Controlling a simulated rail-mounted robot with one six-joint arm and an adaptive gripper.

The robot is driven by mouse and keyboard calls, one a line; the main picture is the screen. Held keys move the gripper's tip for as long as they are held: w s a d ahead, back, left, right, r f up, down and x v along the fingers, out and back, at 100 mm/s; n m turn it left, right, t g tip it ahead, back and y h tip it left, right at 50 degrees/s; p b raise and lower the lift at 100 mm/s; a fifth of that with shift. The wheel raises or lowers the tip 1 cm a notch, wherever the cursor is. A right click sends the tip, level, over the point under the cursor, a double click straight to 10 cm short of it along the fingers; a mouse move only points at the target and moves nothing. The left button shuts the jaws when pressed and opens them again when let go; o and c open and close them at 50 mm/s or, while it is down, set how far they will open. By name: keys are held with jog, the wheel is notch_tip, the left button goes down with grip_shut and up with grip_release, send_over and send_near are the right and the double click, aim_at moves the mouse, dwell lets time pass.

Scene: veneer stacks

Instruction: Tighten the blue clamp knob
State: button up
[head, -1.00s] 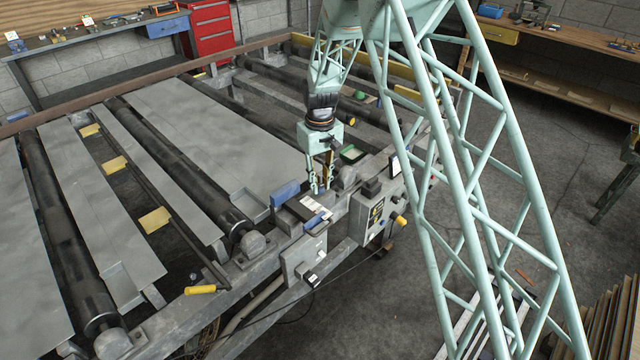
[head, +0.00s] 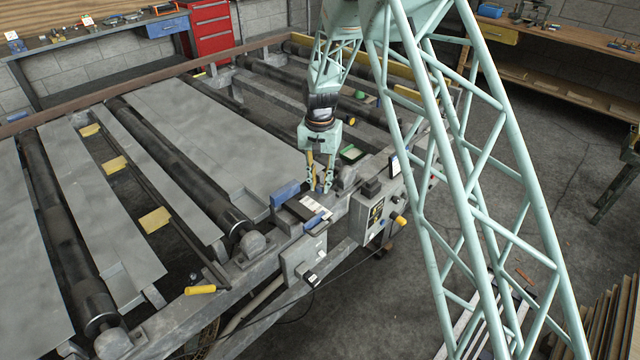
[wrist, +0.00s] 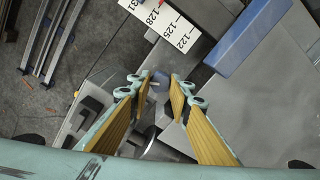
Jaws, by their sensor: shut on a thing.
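The blue clamp knob (wrist: 159,81) shows in the wrist view as a small dull blue-grey round piece between my fingertips. My gripper (wrist: 161,86) is closed on it, with a wood-coloured pad on each finger. In the head view my gripper (head: 320,189) points straight down at the machine's near rail, beside the scale plate. The knob is too small and hidden by the fingers to make out there.
A blue block (wrist: 251,46) lies close to the fingers; it also shows in the head view (head: 285,194). A control box (head: 374,218) with a yellow knob (head: 400,221) stands to the right. Rollers (head: 180,165) and grey sheets (head: 200,120) fill the frame to the left.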

aim_at(320, 186)
jog(key=m, duration=0.5)
jog(key=shift+m, duration=0.3)
dwell(0.4)
jog(key=o, duration=0.9)
jog(key=shift+r, duration=0.15)
notch_tip(320, 186, up, 12)
jog(key=shift+f, duration=0.1)
dwell(0.7)
